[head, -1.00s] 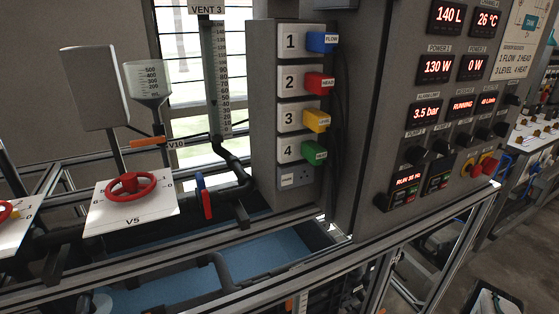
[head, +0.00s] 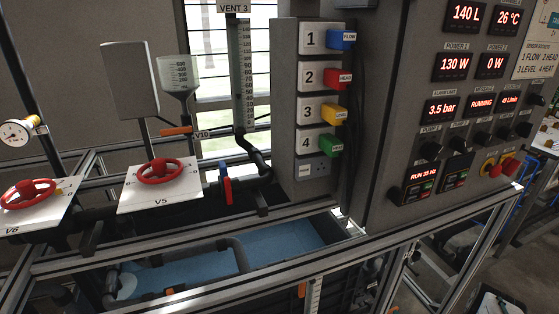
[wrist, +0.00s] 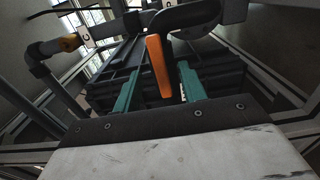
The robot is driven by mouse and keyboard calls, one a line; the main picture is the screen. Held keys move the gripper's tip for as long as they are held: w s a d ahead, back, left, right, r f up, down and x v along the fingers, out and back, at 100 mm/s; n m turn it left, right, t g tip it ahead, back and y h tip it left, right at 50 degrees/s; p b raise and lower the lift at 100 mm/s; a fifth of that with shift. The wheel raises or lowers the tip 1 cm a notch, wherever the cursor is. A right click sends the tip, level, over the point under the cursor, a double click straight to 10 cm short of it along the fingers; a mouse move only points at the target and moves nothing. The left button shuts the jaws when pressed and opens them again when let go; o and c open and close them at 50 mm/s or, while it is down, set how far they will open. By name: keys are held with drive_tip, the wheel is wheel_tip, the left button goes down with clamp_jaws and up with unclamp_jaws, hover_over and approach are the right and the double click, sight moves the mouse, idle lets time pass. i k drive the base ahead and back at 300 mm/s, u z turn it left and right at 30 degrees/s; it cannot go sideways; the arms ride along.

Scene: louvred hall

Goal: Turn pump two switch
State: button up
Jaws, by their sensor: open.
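Black rotary switches sit in a row on the grey control panel (head: 400,60) at the right of the head view. The second from the left (head: 459,144) appears to be the pump two switch; its small label is hard to read. The leftmost black switch (head: 431,150) is beside it. Below them are two small drive displays; the left one (head: 419,175) is lit red with "RUN". My gripper (wrist: 158,72) shows only in the wrist view, its two teal fingers apart. An orange lever (wrist: 158,66) appears between them; I cannot tell its distance. The switches are not in the wrist view.
A red emergency button (head: 508,167) is at the panel's lower right. Numbered sockets with coloured plugs (head: 340,39) stand left of the panel. Red handwheel V5 (head: 162,170) and an orange lever at V10 (head: 175,131) are farther left. A metal rail (head: 190,247) crosses in front.

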sight(459, 144)
drive_tip(key=k, duration=0.85)
drive_tip(key=u, duration=0.05)
